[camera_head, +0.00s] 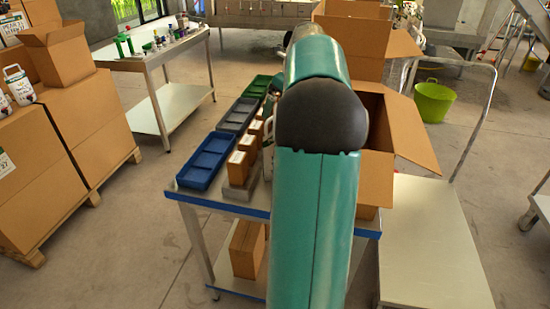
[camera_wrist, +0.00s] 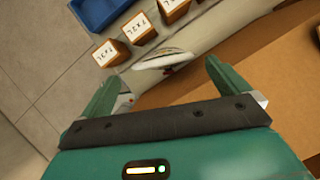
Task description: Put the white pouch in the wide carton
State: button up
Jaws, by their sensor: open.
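The white pouch shows in the wrist view (camera_wrist: 165,61) as a pale rounded edge with small dark and red print, just beyond the gap between my fingers. A sliver of white, probably the pouch, shows in the head view (camera_head: 268,158) beside my arm, which hides the rest. My gripper (camera_wrist: 160,84) is open, with its two green fingers apart and nothing clearly held between them. An open brown carton (camera_head: 378,180), seemingly the wide one, stands right of my arm with flaps spread. Its brown cardboard fills the right of the wrist view (camera_wrist: 265,82). Its inside is mostly hidden.
Small brown labelled boxes (camera_head: 238,168) stand in a row on the blue-edged table (camera_head: 222,205), beside blue (camera_head: 207,160), grey and green trays. A trolley (camera_head: 435,240) stands at right. Stacked cartons (camera_head: 90,130) are at left.

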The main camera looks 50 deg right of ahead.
jog(key=x, duration=0.5)
jog(key=shift+f, duration=0.45)
jog(key=c, duration=1.8)
jog(key=shift+o, duration=0.2)
jog(key=shift+r, duration=0.1)
